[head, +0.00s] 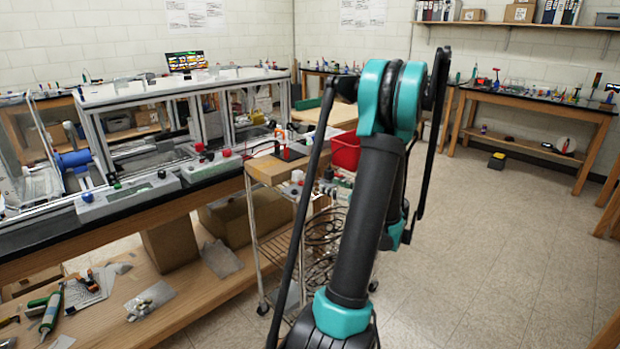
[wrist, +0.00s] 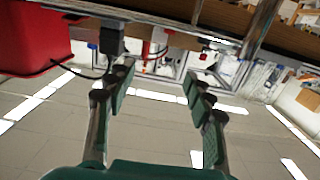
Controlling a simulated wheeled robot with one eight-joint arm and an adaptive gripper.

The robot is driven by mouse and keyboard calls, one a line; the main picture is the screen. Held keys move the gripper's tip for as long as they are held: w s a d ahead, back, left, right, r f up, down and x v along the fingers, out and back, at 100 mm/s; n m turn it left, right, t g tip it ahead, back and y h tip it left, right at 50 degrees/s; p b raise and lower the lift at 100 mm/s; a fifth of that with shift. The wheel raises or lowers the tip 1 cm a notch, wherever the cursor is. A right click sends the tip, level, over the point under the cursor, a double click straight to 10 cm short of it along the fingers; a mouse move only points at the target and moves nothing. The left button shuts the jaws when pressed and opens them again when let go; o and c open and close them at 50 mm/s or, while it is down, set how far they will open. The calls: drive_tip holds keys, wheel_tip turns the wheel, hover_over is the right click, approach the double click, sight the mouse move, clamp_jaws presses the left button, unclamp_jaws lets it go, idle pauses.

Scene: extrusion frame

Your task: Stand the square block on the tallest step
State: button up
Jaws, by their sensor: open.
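My gripper (wrist: 157,82) shows in the wrist view with its two fingers apart and nothing between them. In the head view my arm rises through the middle and the gripper itself is not seen. I cannot make out the square block or the steps for certain in either view. Small dark and orange items (head: 290,150) stand on the wooden-topped cart (head: 262,169) beside the long bench, too small to tell apart. In the wrist view a dark boxy thing (wrist: 109,38) shows beyond the left finger; I cannot tell what it is.
A red bin (head: 345,150) is by the cart, partly behind my arm; a red bin (wrist: 35,38) also fills the wrist view's upper left. The long bench (head: 130,217) with an aluminium frame (head: 180,90) is at left. Open floor (head: 480,240) lies at right.

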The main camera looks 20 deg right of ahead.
approach(301, 173)
drive_tip(key=x, duration=0.5)
drive_tip(key=shift+a+r, duration=0.2)
drive_tip(key=shift+x, duration=2.6)
drive_tip(key=shift+d+f, duration=0.1)
drive_tip(key=shift+f, duration=0.1)
clamp_jaws()
drive_tip(key=shift+r, duration=0.15)
